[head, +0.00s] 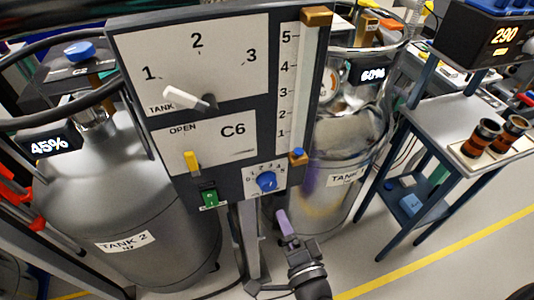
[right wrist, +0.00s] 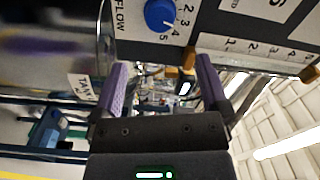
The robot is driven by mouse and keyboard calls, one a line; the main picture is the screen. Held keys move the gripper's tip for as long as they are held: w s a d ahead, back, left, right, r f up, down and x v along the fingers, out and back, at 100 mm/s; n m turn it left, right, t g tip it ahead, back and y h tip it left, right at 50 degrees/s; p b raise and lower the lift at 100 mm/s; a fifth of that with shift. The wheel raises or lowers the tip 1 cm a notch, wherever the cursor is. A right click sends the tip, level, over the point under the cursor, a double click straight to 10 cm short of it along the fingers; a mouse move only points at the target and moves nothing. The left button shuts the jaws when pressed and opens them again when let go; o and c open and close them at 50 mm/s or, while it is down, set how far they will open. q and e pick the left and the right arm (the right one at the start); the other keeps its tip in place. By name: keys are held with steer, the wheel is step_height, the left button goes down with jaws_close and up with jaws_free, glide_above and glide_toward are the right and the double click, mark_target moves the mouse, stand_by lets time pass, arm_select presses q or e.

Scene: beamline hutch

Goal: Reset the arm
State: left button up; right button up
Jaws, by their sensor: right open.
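My right gripper (head: 285,222) is below the control panel (head: 238,100), in front of the Tank 1 vessel (head: 335,165). In the right wrist view my right gripper (right wrist: 165,88) has its purple fingers wide apart, with nothing between them. The blue flow dial (head: 266,181) is on the panel just above it and also shows at the top of the right wrist view (right wrist: 160,14). My left gripper is not in either view.
The panel carries a white tank lever (head: 184,98), a yellow lever (head: 191,162) and a green switch (head: 210,197). Tank 2 (head: 130,200) stands at the left. Floor is clear at lower right.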

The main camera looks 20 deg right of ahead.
steer(key=s+a+n+g+y, duration=0.2)
steer(key=a+n+g+y, duration=0.4)
steer(key=n, duration=0.5)
steer(key=s+d+n+g+h, duration=0.5)
steer(key=s+d+g+h, duration=0.1)
steer(key=s+d+g, duration=0.3)
steer(key=s+f+n+g+b, duration=0.1)
steer(key=s+f, duration=0.2)
steer(key=f, duration=0.8)
steer(key=s+f, duration=0.2)
steer(key=f, duration=0.9)
steer(key=s+d+f+g, duration=0.1)
steer(key=s+d+f, duration=0.2)
steer(key=s+f, duration=0.5)
steer(key=s, duration=0.4)
steer(key=shift+f+h+b, duration=0.3)
steer(key=shift+h, duration=0.1)
